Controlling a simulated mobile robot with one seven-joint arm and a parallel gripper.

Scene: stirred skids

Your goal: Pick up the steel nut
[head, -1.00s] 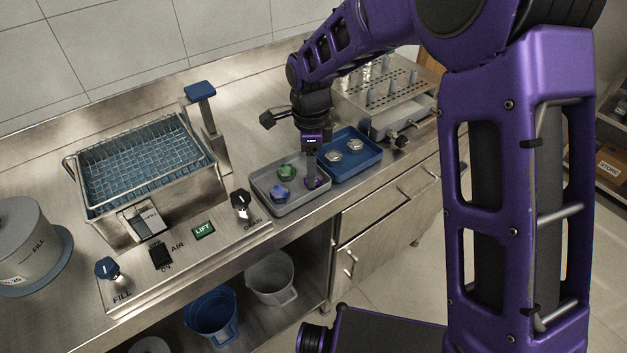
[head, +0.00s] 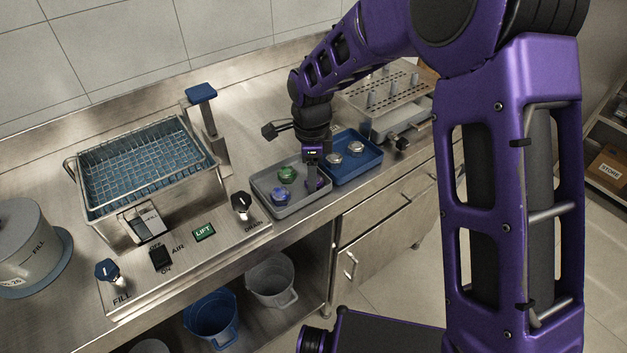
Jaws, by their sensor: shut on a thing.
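My gripper (head: 316,183) points down at the right end of the grey tray (head: 283,212). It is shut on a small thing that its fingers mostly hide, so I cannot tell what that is. A green nut-like piece (head: 287,174) and a blue one (head: 280,195) lie in the grey tray, left of my gripper. Two steel nuts (head: 333,159) (head: 355,147) lie in the blue tray (head: 352,174), just behind and right of my gripper.
A steel rack with pegs (head: 385,92) stands behind the blue tray. At left are a wire basket (head: 140,165) in a basin, a LIFT button (head: 204,232), knobs (head: 241,204) and a grey drum (head: 25,245). Buckets (head: 211,312) stand below the counter.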

